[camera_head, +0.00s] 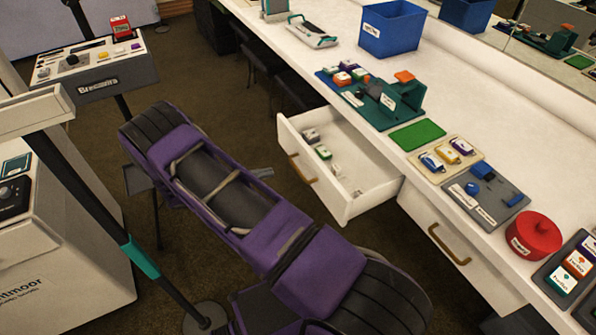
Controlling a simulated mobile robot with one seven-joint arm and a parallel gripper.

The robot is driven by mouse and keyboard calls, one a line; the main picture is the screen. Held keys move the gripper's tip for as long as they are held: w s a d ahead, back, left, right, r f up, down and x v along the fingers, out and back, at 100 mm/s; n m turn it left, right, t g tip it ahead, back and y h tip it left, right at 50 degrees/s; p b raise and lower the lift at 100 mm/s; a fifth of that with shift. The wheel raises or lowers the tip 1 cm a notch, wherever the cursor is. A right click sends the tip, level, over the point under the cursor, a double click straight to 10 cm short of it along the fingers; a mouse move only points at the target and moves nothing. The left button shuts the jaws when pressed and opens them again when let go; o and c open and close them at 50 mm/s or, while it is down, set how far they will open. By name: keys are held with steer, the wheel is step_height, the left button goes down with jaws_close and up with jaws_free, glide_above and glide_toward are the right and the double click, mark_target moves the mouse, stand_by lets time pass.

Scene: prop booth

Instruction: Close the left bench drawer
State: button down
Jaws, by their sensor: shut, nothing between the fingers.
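The left bench drawer (343,208) is white and stands pulled out from under the white bench top, with its brown handle (303,169) on the front face. Several small boxes lie inside it. My purple arm crosses the middle of the view, left of the drawer. A small grey tip of what looks like my gripper (263,173) shows past the arm's right edge, short of the drawer front and apart from it. The jaws look shut and empty; the rest of the gripper is hidden behind the arm.
A second drawer (462,262) to the right sits closed. The bench top holds a blue bin (391,29), a teal fixture (392,101), a green mat (417,134) and a red pot (533,236). A labelled console (98,77) stands at left. Brown carpet lies before the drawer.

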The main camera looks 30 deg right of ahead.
step_height(320, 180, down, 4)
steer(key=a+n+t, duration=0.1)
steer(key=n+t, duration=0.1)
glide_toward(311, 166)
steer(key=shift+h, duration=0.4)
steer(key=d, duration=0.7)
steer(key=shift+w+f+p, duration=0.1)
steer(key=shift+f+p, duration=0.15)
steer(key=shift+p, duration=0.05)
